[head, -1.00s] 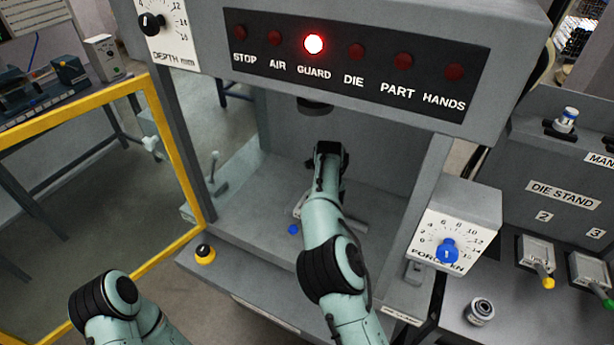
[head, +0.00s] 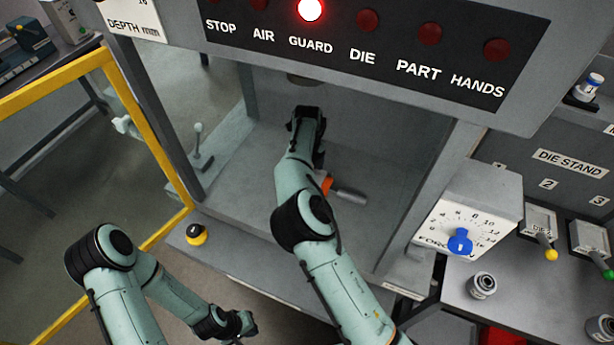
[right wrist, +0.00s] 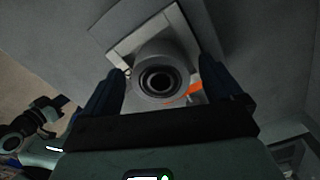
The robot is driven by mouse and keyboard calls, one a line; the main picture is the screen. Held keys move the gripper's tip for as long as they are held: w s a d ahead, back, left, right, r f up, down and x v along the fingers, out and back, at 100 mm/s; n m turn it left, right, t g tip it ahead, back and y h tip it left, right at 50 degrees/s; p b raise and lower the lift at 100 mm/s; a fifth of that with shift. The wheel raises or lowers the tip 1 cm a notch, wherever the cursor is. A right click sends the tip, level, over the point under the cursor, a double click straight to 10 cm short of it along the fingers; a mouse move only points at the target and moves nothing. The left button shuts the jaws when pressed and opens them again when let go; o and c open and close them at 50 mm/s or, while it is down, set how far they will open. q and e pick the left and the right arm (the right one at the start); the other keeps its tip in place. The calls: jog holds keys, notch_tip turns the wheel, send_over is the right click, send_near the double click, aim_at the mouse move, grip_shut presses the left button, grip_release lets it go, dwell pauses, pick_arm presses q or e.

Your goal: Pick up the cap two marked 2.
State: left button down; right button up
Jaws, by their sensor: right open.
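I cannot make out a cap with a readable 2 in either view. In the right wrist view my right gripper (right wrist: 162,88) is open, with a dark finger at each side. A grey round part with a dark ringed hole (right wrist: 160,80) shows between the fingers, in front of a pale square plate (right wrist: 132,42); contact is unclear. My left gripper (head: 242,323) hangs low in front of the press, its fingers too small to judge.
An orange piece (head: 327,185) and a grey cylinder (head: 349,194) lie in the bay beside my right arm. The GUARD lamp (head: 310,9) glows red. A yellow-framed guard (head: 150,130) stands left. A metal ring part (head: 481,285) sits by the die stand (head: 570,165).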

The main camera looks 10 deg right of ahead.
jog(key=shift+f, duration=0.25)
jog(key=c, duration=1.3)
jog(key=shift+r, duration=0.1)
jog(key=shift+c, duration=0.8)
